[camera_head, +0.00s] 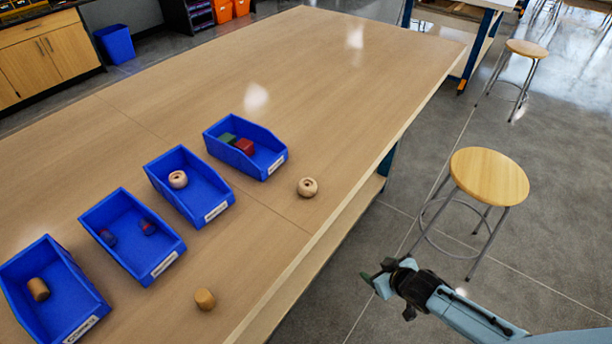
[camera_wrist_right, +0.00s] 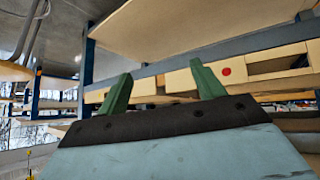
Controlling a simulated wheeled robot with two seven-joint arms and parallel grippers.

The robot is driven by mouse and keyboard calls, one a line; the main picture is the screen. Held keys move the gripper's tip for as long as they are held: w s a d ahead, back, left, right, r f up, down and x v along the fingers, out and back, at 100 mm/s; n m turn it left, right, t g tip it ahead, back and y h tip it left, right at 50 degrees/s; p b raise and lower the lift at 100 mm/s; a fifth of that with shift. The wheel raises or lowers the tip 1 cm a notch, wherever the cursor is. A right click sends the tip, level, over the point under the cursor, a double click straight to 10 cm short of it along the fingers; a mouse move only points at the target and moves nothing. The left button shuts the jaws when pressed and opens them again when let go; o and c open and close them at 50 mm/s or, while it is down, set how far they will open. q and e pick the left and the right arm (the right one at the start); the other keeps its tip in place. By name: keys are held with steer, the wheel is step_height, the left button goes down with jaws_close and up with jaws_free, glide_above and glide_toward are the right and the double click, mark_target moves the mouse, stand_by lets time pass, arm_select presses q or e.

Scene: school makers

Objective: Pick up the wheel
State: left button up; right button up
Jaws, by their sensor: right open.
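A light wooden wheel (camera_head: 307,187) with a dark centre hole lies on the table near its right edge, to the right of the rearmost blue bin. Another similar round wooden piece (camera_head: 178,179) lies inside a blue bin (camera_head: 209,202). My right gripper (camera_head: 376,279) is off the table's right side, over the floor, apart from the wheel and empty. In the right wrist view its two green fingers (camera_wrist_right: 160,92) stand well apart with nothing between them. My left gripper is not in view.
Three more blue bins (camera_head: 163,262) stand in a row with small blocks and cylinders inside. A wooden cylinder (camera_head: 205,299) stands on the table (camera_head: 330,75) near the front edge. A round stool (camera_head: 489,176) stands right of the table. The table's far part is clear.

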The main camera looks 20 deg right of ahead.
steer(key=w+a+r+n+t+y+p, duration=0.1)
steer(key=w+a+r, duration=0.15)
steer(key=r, duration=0.45)
steer(key=w+a+r+t+y+p, duration=0.1)
steer(key=w+r, duration=0.2)
steer(key=r, duration=0.5)
steer(key=n+y+p, duration=0.1)
steer(key=y+p, duration=0.1)
steer(key=y, duration=0.1)
glide_toward(309, 185)
steer(key=x, duration=0.3)
steer(key=shift+a+f, duration=0.3)
steer(key=shift+a, duration=0.05)
steer(key=shift+w+d+x, duration=0.1)
steer(key=shift+d+x, duration=0.05)
steer(key=shift+x, duration=1.25)
steer(key=shift+w+d+x, duration=0.1)
steer(key=shift+w+x, duration=0.05)
steer(key=shift+x, duration=1.25)
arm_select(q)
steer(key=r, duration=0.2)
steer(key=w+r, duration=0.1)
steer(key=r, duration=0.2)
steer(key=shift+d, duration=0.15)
arm_select(e)
steer(key=shift+r, duration=0.15)
steer(key=c, duration=1)
